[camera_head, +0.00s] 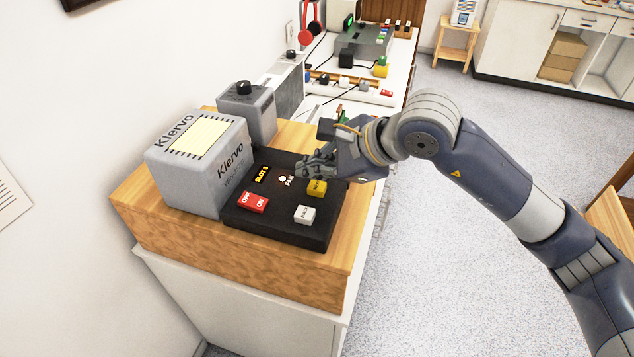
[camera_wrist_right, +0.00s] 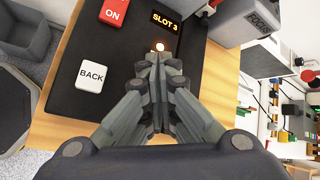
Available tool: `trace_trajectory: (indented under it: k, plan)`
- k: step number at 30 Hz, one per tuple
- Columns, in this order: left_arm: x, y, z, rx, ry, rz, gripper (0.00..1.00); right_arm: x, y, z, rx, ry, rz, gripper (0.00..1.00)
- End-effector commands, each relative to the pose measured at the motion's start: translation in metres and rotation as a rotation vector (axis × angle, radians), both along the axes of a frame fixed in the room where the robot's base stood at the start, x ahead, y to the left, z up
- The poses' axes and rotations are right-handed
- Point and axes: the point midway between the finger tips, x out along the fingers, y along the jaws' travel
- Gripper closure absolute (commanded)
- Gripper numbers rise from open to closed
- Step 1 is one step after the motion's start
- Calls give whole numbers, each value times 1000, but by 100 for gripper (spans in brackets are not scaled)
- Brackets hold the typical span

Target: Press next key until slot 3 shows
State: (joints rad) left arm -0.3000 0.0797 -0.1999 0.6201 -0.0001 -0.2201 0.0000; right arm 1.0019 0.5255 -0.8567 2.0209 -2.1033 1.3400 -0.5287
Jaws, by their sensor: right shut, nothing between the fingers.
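A black control panel (camera_head: 285,226) sits on a wooden block beside a grey Klervo box (camera_head: 197,165). Its small display (camera_head: 262,174) reads SLOT 3 in orange; the display also shows in the right wrist view (camera_wrist_right: 165,22). A yellow key (camera_head: 317,187), its label too small to read surely, lies near my right gripper. A lit FAN lamp (camera_head: 282,178) glows. My right gripper (camera_head: 305,170) is shut and empty above the panel's far side. In the wrist view its fingers hide the yellow key.
A grey box with a black knob (camera_head: 247,108) stands behind the Klervo box. Farther back, a white bench (camera_head: 370,98) holds cables, coloured blocks and a grey-green device (camera_head: 365,44). The floor to the right is clear.

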Motion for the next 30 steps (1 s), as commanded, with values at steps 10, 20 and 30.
trace_trajectory:
  k: [10,20,30]
  plan:
    - [0,0,15,0,0,0,100,0,0,34,0,-3,0,100]
    - [0,0,19,0,0,0,100,0,0,49,0,0,0,100]
    - [0,0,19,0,0,0,100,0,0,48,0,0,0,100]
